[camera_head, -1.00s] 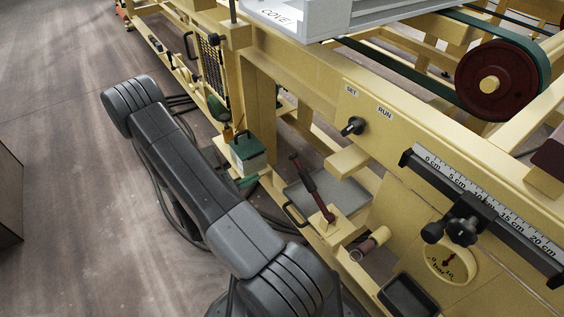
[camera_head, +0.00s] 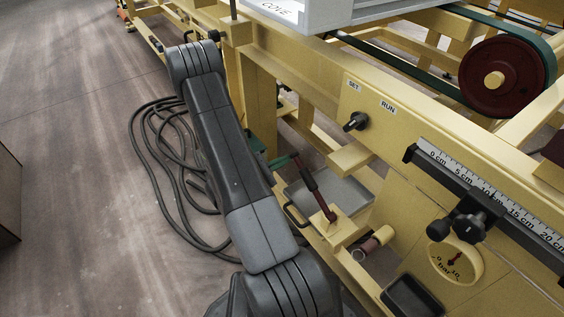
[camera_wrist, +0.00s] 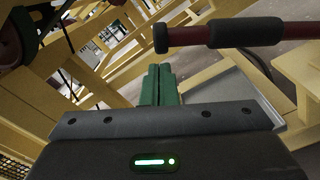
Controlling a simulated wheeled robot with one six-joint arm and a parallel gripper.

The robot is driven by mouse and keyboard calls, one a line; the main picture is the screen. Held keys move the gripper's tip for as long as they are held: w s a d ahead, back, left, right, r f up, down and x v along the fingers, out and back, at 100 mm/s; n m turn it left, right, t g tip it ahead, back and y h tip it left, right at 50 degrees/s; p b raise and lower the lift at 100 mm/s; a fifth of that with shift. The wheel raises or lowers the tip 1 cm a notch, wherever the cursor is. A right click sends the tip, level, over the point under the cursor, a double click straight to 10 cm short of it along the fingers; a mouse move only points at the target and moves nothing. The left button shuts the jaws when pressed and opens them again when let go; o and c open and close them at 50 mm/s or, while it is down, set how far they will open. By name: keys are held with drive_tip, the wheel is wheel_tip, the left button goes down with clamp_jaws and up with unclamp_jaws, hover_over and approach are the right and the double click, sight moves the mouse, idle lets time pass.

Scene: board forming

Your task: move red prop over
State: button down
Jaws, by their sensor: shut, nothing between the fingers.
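The red prop is a dark red bar with a black grip sleeve (camera_head: 308,178), leaning up from a yellow block on the machine in the head view. In the wrist view the bar and its black sleeve (camera_wrist: 245,32) cross the upper right, ending in a black knob. My gripper's green fingers (camera_wrist: 160,84) are together with nothing between them, below the knob end of the bar. In the head view the green fingers (camera_head: 281,162) show beside the prop's upper end, partly hidden behind my arm. I cannot tell whether they touch it.
A grey tray (camera_head: 350,196) lies behind the prop. A black selector knob (camera_head: 356,121) marked SET and RUN, a ruler scale (camera_head: 492,194) and a gauge (camera_head: 455,262) are on the frame. Cables (camera_head: 160,165) lie on the floor.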

drive_tip(key=shift+d+r, duration=0.1)
drive_tip(key=shift+r, duration=0.15)
